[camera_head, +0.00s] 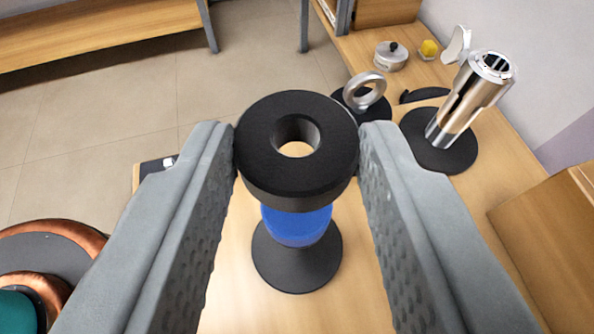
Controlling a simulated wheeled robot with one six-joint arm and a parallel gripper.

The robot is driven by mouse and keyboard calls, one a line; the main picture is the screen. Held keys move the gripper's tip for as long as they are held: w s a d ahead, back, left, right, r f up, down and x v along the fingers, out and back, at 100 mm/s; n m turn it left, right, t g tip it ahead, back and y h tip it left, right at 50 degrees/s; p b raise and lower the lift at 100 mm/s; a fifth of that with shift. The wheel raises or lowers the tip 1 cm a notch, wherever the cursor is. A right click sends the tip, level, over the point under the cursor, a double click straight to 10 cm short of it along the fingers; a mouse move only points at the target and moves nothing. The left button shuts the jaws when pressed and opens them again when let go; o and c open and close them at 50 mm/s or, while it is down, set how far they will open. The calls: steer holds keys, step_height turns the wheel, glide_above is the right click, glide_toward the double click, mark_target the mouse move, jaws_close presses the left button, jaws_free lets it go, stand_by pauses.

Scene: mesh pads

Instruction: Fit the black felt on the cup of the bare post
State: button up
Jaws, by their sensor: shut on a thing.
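My gripper (297,150) is shut on a thick black ring, the black felt (268,160), with its two grey fingers at the ring's left and right sides. The ring lies roughly flat and has a round hole through which pale surface shows. Just below it in the picture is a blue post (297,226) on a round black base (297,275) on the table. The ring hides the top of the blue post. I cannot tell whether the ring touches it, nor see a cup there.
A silver ring (378,92) and a shiny metal cylinder (462,112) on a black disc (447,155) stand behind right. A lidded tin (390,60) and a yellow piece (429,48) are farther back. A wooden box (550,235) is at right, copper-rimmed round items (85,232) at left.

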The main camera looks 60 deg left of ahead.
steer(key=shift+f, duration=1.55)
steer(key=o, duration=1)
steer(key=v, duration=1.7)
steer(key=shift+s+d+r, duration=0.1)
steer(key=shift+d, duration=0.05)
